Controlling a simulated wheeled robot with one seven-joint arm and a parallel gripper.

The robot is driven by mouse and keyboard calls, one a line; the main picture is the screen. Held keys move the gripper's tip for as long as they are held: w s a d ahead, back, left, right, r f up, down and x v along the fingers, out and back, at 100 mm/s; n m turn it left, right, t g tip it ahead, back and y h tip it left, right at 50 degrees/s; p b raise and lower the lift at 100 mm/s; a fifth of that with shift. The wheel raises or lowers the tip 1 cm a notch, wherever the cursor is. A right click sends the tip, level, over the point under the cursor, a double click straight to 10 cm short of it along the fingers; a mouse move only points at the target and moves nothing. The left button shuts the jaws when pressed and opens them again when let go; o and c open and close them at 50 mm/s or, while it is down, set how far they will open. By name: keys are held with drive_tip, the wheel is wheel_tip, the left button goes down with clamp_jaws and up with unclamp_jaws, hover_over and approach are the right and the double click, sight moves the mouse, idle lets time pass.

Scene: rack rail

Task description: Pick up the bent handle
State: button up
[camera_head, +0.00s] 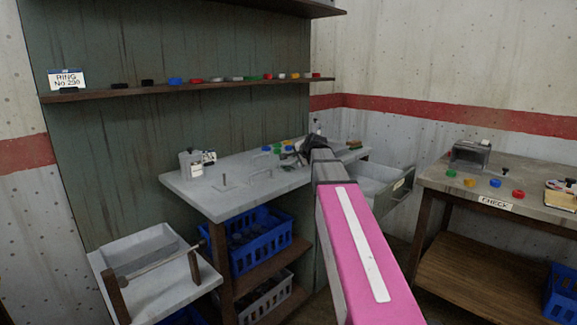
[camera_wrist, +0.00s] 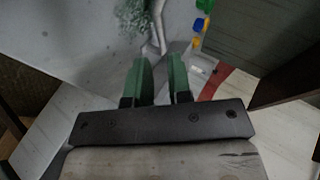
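Thin grey bent pieces lie on the grey workbench (camera_head: 215,200) in the head view, one near the middle (camera_head: 262,174) and one farther left (camera_head: 225,184). I cannot tell for sure which is the bent handle. In the wrist view a pale, bent, slim piece (camera_wrist: 157,28) lies just beyond my fingertips, roughly in line with the gap. My gripper (camera_wrist: 160,62) has two green fingers set apart with nothing between them. In the head view my pink arm reaches over the bench's right part and hides much of the gripper area.
Coloured rings (camera_head: 274,149) lie at the bench's back, and an open drawer (camera_head: 378,184) is at its right. A shelf (camera_head: 130,90) with small coloured pieces runs above. A CHECK table (camera_head: 450,180) stands right. Blue crates (camera_head: 262,240) sit below the bench.

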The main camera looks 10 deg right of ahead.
sight(293, 161)
drive_tip(key=x, duration=0.8)
drive_tip(key=shift+w+d, duration=0.1)
drive_tip(key=shift+d, duration=0.2)
clamp_jaws()
